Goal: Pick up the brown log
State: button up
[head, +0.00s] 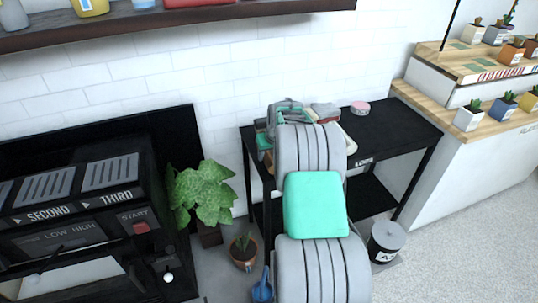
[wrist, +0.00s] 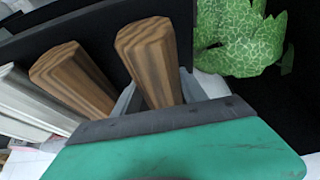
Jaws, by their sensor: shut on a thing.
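Two brown logs show in the wrist view. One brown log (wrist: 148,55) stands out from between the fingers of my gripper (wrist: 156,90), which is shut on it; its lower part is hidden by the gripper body. A second brown log (wrist: 72,80) lies to its left, apart from the fingers. In the head view my gripper (head: 287,110) is over the left part of the black table, and my arm hides much of that spot. I cannot make out the held log there.
The black table (head: 405,125) also carries a pink round item (head: 360,107). A leafy plant (head: 203,190) and black toaster-like machine (head: 85,215) stand left. A small bin (head: 386,243) stands below right. A wooden shelf (head: 120,24) hangs above; potted plants sit on the right counter (head: 435,125).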

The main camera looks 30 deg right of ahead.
grip_shut()
jog(key=shift+r, duration=0.1)
